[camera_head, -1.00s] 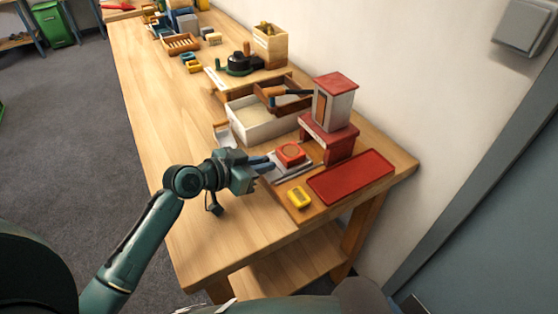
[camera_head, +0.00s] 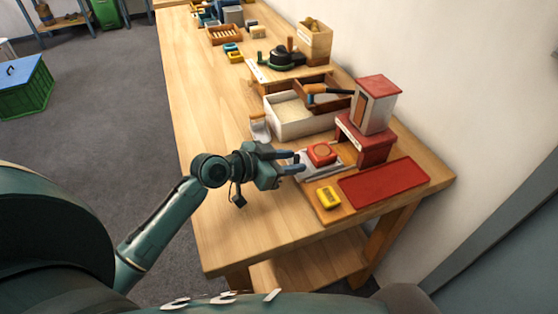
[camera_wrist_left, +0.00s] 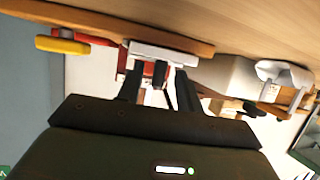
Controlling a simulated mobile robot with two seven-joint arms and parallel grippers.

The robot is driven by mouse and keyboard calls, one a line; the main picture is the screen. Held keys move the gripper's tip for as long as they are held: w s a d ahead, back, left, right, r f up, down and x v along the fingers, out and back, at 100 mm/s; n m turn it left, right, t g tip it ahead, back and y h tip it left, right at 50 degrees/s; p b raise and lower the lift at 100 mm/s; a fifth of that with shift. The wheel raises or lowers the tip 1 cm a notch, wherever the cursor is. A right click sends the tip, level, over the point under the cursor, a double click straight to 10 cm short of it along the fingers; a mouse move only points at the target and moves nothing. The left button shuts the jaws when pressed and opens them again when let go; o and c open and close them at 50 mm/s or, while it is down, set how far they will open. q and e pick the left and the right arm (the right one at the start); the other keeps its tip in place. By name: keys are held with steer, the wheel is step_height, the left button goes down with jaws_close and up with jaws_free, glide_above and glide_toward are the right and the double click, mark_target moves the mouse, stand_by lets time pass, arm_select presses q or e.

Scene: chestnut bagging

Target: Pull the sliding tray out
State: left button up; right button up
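A flat grey sliding tray (camera_head: 328,172) lies at the foot of the red stand (camera_head: 362,148). A red square block (camera_head: 321,153) with a round top sits on it. My left gripper (camera_head: 300,161) points at the tray's near-left end, its fingers visibly apart. In the left wrist view, which looks upside down, the tray's pale edge (camera_wrist_left: 172,53) lies just past the spread fingers. A small dark piece shows between the fingers of my left gripper (camera_wrist_left: 158,78); I cannot tell whether they touch it. My right gripper is not in view.
A red-roofed white tower (camera_head: 376,106) stands on the stand.

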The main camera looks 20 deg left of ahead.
arm_select(q)
steer(key=b+v, duration=0.1)
steer(key=v, duration=1.2)
steer(key=shift+b, duration=0.3)
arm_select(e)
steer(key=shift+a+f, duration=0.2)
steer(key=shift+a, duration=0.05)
arm_select(q)
steer(key=shift+f, duration=0.1)
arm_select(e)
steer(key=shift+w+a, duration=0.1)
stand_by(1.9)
